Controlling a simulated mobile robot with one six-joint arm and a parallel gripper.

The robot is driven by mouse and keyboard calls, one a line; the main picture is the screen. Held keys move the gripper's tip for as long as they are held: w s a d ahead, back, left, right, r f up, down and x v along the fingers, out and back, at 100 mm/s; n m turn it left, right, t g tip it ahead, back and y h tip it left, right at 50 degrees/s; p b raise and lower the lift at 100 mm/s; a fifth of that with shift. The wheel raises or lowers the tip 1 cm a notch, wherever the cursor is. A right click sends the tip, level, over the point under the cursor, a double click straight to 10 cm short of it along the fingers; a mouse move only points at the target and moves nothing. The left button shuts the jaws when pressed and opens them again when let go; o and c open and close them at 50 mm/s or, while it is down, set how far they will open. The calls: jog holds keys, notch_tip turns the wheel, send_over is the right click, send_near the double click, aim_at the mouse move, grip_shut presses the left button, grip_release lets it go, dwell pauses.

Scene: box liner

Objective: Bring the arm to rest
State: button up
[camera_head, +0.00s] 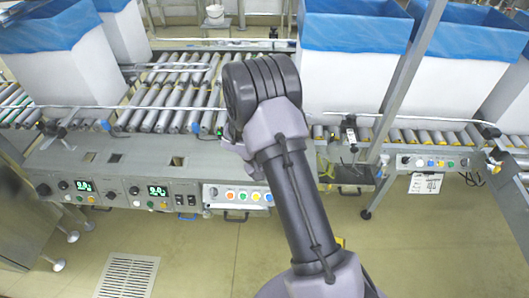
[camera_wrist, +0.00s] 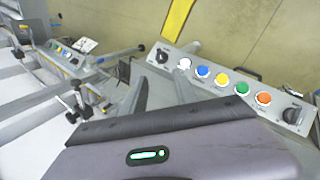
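My arm (camera_head: 290,180) rises from the bottom of the head view and bends at a dark rounded joint over the conveyor's front edge. In the wrist view, my gripper (camera_wrist: 161,88) shows two grey fingers beyond the dark edge of the wrist housing. The fingers stand apart with nothing seen between them. The button panel (camera_wrist: 225,82) with white, blue, yellow, green and orange buttons lies beyond and to the right of the fingers. Whether anything touches it cannot be told.
A roller conveyor (camera_head: 170,90) runs behind a grey control console (camera_head: 130,170). White boxes with blue liners stand on both sides, including a large one (camera_head: 345,75) right of my arm. A metal post (camera_head: 410,75) rises at the right. The floor (camera_head: 200,255) in front is open, with a drain grate (camera_head: 127,276).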

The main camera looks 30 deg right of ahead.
jog(key=s+a+r+m+t+y, duration=0.1)
jog(key=s+a+r, duration=0.25)
jog(key=r, duration=0.65)
jog(key=s+a+r+m+t+y, duration=0.15)
jog(key=a+r, duration=0.35)
jog(key=r, duration=0.5)
jog(key=s+a+r+t+y, duration=0.4)
jog(key=s+a+r, duration=0.7)
jog(key=s, duration=0.5)
jog(key=shift+a+r+m+t+y, duration=0.2)
jog(key=shift+a+m+t+y, duration=0.2)
jog(key=shift+a+y, duration=0.45)
jog(key=shift+a, duration=0.1)
